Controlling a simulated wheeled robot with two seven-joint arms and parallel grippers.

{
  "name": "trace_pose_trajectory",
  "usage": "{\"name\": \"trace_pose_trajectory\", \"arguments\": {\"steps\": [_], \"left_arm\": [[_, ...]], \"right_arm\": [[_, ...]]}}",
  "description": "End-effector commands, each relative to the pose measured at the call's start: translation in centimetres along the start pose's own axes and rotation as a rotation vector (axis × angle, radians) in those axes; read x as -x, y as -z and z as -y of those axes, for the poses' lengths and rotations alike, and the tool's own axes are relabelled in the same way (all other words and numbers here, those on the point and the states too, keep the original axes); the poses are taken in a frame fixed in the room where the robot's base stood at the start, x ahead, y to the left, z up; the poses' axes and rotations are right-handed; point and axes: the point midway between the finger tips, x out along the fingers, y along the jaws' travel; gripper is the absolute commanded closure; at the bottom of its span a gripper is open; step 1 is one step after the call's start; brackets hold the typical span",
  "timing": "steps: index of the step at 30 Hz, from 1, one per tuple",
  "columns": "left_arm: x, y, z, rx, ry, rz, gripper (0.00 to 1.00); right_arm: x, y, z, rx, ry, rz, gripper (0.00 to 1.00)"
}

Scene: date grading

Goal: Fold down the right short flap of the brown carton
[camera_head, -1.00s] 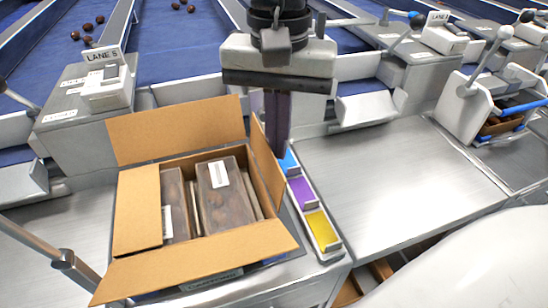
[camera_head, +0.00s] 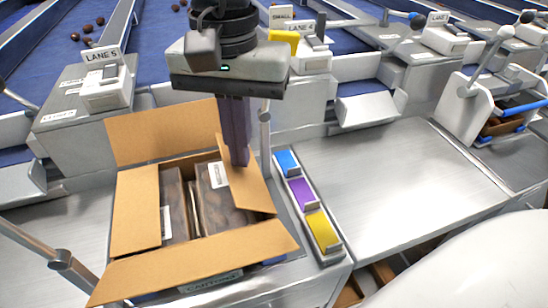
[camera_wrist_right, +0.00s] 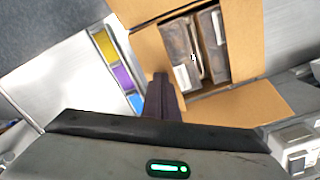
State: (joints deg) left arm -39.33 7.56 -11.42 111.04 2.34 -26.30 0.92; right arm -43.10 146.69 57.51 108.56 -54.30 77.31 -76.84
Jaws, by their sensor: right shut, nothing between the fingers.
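The brown carton (camera_head: 200,158) stands open on the metal bench with dark date packs (camera_head: 175,200) inside. Its right short flap (camera_head: 250,188) leans inward over the right part of the packs. My right gripper (camera_head: 239,163) is shut and empty, its fingertips at the upper face of this flap; exact contact is hard to tell. In the right wrist view the fingers (camera_wrist_right: 165,85) sit beside the carton opening. The left short flap (camera_head: 137,210) is folded inward. The back long flap (camera_head: 165,130) stands up and the front long flap (camera_head: 195,262) spreads outward. My left gripper is out of view.
A narrow tray with blue (camera_head: 287,162), purple (camera_head: 302,193) and yellow (camera_head: 322,231) blocks lies just right of the carton. A thin metal post (camera_head: 265,130) rises behind it. The bench top (camera_head: 400,190) farther right is clear.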

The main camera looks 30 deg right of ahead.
Motion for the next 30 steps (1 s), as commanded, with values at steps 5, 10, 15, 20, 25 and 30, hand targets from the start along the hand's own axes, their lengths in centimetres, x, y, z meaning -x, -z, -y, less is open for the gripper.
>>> {"name": "trace_pose_trajectory", "arguments": {"steps": [5, 10, 15, 20, 25, 30], "left_arm": [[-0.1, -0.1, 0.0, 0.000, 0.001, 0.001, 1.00], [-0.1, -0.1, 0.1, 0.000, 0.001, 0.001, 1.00], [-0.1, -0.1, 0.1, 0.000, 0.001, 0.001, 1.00], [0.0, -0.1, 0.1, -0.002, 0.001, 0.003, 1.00], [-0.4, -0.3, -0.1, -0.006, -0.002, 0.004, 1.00], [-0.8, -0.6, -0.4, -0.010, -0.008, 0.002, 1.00]], "right_arm": [[0.0, -0.4, 0.8, -0.002, 0.001, 0.002, 1.00], [0.1, -0.5, 0.9, -0.004, 0.002, 0.001, 1.00], [0.1, -0.5, 0.9, -0.004, 0.002, 0.001, 1.00], [0.1, -0.5, 0.9, -0.004, 0.002, 0.001, 1.00], [-0.8, -0.5, 0.9, -0.004, 0.002, 0.001, 1.00], [-1.7, -0.5, 0.9, -0.004, 0.002, 0.001, 1.00]]}}
